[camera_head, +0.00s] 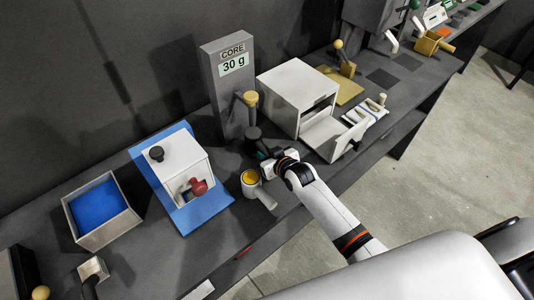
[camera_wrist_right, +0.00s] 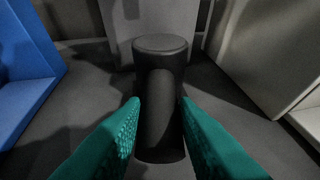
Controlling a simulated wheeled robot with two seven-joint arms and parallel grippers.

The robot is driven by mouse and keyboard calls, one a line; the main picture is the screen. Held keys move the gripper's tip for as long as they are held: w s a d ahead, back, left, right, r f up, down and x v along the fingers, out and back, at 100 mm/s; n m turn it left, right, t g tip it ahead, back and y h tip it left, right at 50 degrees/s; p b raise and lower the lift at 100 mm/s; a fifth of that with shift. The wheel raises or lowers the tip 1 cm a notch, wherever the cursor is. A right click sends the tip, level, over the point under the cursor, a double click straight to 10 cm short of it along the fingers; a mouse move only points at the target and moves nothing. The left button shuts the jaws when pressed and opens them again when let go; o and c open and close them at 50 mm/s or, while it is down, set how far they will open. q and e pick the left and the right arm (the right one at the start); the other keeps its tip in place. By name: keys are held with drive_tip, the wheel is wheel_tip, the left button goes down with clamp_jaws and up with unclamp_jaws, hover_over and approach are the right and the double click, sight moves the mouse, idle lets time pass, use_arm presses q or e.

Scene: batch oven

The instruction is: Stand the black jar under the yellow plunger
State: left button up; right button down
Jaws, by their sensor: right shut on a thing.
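The black jar (camera_wrist_right: 160,95) stands upright between the green fingers of my right gripper (camera_wrist_right: 160,125) in the right wrist view. The gripper is shut on it. In the head view the jar (camera_head: 253,134) is a small dark shape just beyond my right gripper (camera_head: 265,156), partly hidden by it. The yellow plunger (camera_head: 250,98) is on the front of the grey tower marked CORE 30 g (camera_head: 229,88), and appears above the jar. I cannot tell whether the jar is centred under it or touches the bench. My left gripper is out of view.
A white box with a red knob (camera_head: 182,160) on a blue mat is to the left, beside a blue-lined tray (camera_head: 124,223). A white oven with an open door (camera_head: 334,138) is to the right.

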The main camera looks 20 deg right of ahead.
drive_tip(key=shift+f, duration=0.1)
drive_tip(key=c, duration=1.1)
unclamp_jaws()
drive_tip(key=shift+o, duration=0.2)
drive_tip(key=shift+f, duration=0.15)
drive_tip(key=b+v, duration=0.2)
drive_tip(key=v, duration=1)
